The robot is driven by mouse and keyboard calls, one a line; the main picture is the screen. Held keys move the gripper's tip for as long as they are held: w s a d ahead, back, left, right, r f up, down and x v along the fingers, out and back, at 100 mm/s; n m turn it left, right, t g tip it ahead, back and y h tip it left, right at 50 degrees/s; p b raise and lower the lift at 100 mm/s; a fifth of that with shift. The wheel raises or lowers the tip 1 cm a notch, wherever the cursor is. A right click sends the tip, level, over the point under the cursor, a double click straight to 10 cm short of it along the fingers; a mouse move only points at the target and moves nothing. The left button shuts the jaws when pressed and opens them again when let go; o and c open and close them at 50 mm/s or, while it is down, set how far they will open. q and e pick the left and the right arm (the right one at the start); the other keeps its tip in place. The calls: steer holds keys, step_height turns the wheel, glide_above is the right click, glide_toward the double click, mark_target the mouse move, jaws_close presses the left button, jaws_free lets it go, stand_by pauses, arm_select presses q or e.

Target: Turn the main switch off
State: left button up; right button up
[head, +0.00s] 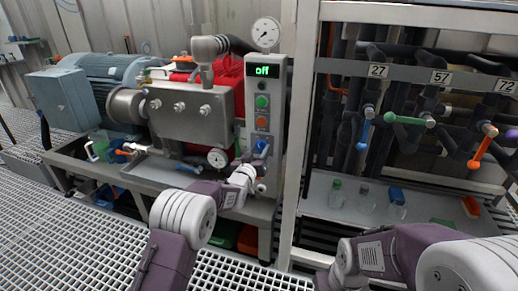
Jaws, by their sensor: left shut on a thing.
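A grey control panel (269,100) stands upright in the middle of the head view, with a display (267,71) that reads "off" in green letters. Below the display are several round buttons, among them a green one (261,101) and an orange one (262,122). A blue switch handle (261,146), which looks like the main switch, is low on the panel. My left gripper (258,158) is at this handle and shut on it; its fingertips are small and partly hidden by my wrist. My right arm enters at the lower right, with its gripper out of view.
A pump with a blue motor (108,72) stands left of the panel. A white frame post (291,150) rises just right of it. Coloured valve handles, such as a green one (404,119), and bottles on a tray (318,205) are farther right.

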arm_select(q)
steer(key=shift+n+p, duration=0.5)
steer(key=shift+n, duration=1)
steer(key=shift+f, duration=0.1)
steer(key=o, duration=1.3)
